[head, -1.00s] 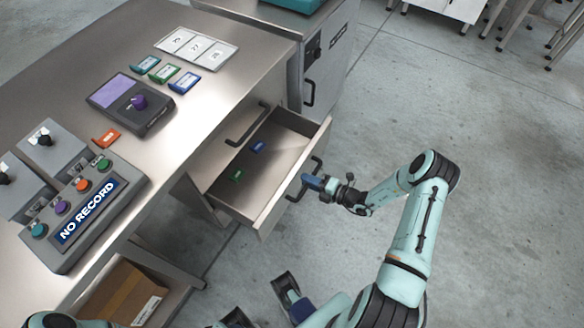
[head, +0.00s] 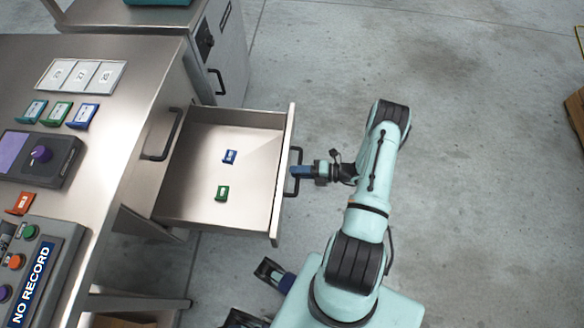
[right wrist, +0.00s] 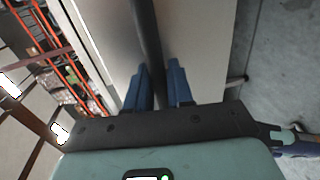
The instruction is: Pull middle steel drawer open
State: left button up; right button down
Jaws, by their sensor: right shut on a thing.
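The steel drawer (head: 180,207) stands pulled well out from under the steel bench, with its interior in view. A blue tag (head: 230,157) and a green tag (head: 222,193) lie on its floor. My right gripper (head: 293,171) is at the drawer's front, shut on its dark bar handle (head: 298,155). In the right wrist view the handle (right wrist: 147,35) runs between the two blue fingers of my right gripper (right wrist: 160,88). My left gripper is not in view.
Another dark handle (head: 163,135) sits on the bench front above the open drawer. The bench top (head: 120,75) holds label tags, a purple-knobbed device (head: 42,158) and a "NO RECORD" panel (head: 38,275). A steel cabinet (head: 222,50) stands behind.

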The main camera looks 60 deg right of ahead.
dwell(0.3)
jog(key=c, duration=1.2)
grip_release()
jog(key=v, duration=1.3)
jog(key=shift+s+d+r, duration=0.1)
jog(key=shift+s+d, duration=0.05)
jog(key=shift+s, duration=0.05)
